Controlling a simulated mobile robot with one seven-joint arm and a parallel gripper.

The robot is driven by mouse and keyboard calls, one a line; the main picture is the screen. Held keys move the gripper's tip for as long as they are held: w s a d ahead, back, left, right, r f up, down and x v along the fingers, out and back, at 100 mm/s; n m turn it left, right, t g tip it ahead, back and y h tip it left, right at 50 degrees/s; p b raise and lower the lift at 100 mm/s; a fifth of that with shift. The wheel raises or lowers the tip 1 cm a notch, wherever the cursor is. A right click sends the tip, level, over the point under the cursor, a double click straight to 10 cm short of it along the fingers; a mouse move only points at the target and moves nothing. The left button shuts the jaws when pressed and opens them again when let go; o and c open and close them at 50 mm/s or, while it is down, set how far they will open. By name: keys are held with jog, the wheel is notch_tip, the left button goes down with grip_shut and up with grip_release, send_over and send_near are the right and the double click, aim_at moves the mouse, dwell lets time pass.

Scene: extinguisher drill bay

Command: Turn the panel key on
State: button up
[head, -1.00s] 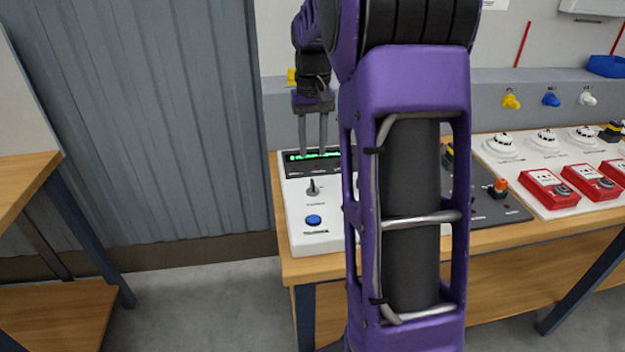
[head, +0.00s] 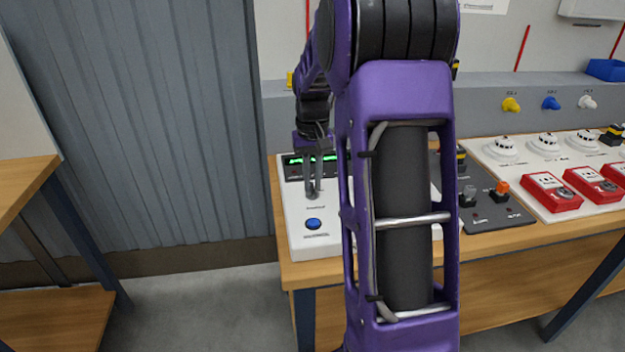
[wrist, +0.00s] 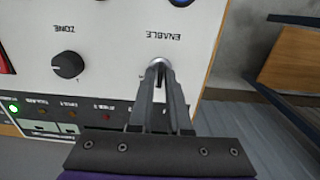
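The white control panel (head: 338,240) stands at the left end of the bench. Its key switch, the panel key (wrist: 158,63), is a small silver part beside the ENABLE label in the wrist view. My gripper (head: 313,193) points down at it, and in the wrist view its fingertips (wrist: 160,75) are at the key, one on each side. The fingers are close together and look shut on the key. The fingertips hide most of the key in both views, so its turn angle cannot be read.
A blue button (head: 313,224) is in front of the key. A black ZONE knob (wrist: 68,65) sits beside it on the panel, and a green display (head: 305,159) is behind. A dark box with an orange switch (head: 501,188) and red call points (head: 551,192) stand to the right.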

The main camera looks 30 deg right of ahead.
grip_shut()
jog(key=shift+m, duration=0.3)
jog(key=m+p, duration=0.2)
jog(key=m, duration=0.2)
jog(key=shift+r, duration=0.15)
jog(key=m+p, duration=0.2)
jog(key=m, duration=0.2)
jog(key=shift+m, duration=0.4)
jog(key=shift+m+p, duration=0.65)
jog(key=shift+m, duration=0.55)
jog(key=shift+o, duration=2.1)
grip_release()
